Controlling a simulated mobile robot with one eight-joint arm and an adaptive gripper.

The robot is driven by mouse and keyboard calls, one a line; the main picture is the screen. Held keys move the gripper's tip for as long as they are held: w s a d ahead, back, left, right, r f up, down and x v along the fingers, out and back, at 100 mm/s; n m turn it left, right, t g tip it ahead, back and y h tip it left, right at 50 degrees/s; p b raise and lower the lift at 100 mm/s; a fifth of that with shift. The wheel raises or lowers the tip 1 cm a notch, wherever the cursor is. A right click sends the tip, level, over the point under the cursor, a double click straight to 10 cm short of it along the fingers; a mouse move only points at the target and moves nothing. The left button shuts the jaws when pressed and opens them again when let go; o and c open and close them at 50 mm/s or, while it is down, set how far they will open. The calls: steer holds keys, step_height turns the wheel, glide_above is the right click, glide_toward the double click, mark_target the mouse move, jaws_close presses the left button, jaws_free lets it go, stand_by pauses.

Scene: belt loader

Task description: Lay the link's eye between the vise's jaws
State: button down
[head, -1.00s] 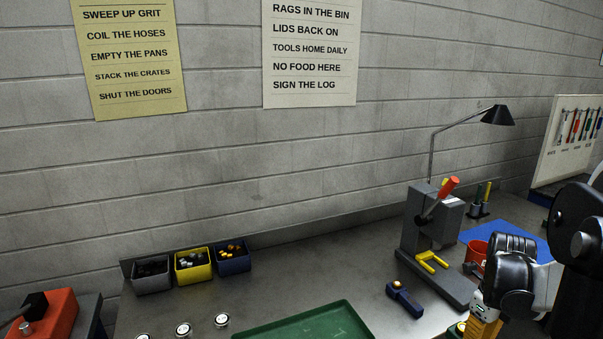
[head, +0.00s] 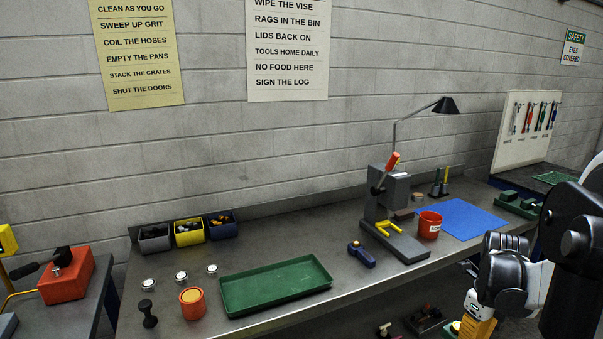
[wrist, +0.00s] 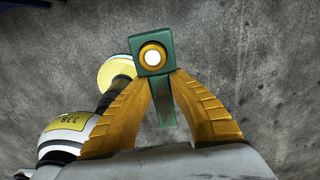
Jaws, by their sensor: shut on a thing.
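The link (wrist: 152,62) is green, with a square head and a narrower shank. Its eye holds an orange ring with a pale centre. My gripper (wrist: 155,78) is shut on it, with a yellow finger on each side below the head. In the head view my gripper (head: 476,328) is at the bottom right, in front of the bench, and the link cannot be made out there. A low green fixture with two raised blocks (head: 518,203) at the right of the bench may be the vise; its jaw gap is too small to tell.
The bench holds a green tray (head: 275,286), a grey press (head: 388,205), a red cup (head: 429,225), a blue mat (head: 468,219) and a dark blue tool (head: 361,254). Small bins (head: 188,232) stand at the back left.

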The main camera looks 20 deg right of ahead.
steer(key=shift+w+a+n, duration=0.15)
steer(key=shift+a+n, duration=0.2)
steer(key=shift+n, duration=0.15)
steer(key=w+a+f+n+b, duration=0.1)
steer(key=w+a+f+n, duration=0.2)
steer(key=w+a+n, duration=0.4)
steer(key=w+a+f+n+b, duration=0.2)
steer(key=w+a+f+n, duration=0.15)
steer(key=a+n, duration=0.55)
steer(key=w+a+f+n, duration=0.1)
steer(key=w+a+n, duration=0.1)
steer(key=a+n, duration=0.6)
steer(key=w+a+f+n+b, duration=0.1)
steer(key=w+a+f+n, duration=0.1)
steer(key=a+n, duration=0.7)
steer(key=shift+w+f+n, duration=0.25)
steer(key=shift+f+n, duration=0.05)
steer(key=shift+n, duration=0.2)
steer(key=shift+a, duration=0.1)
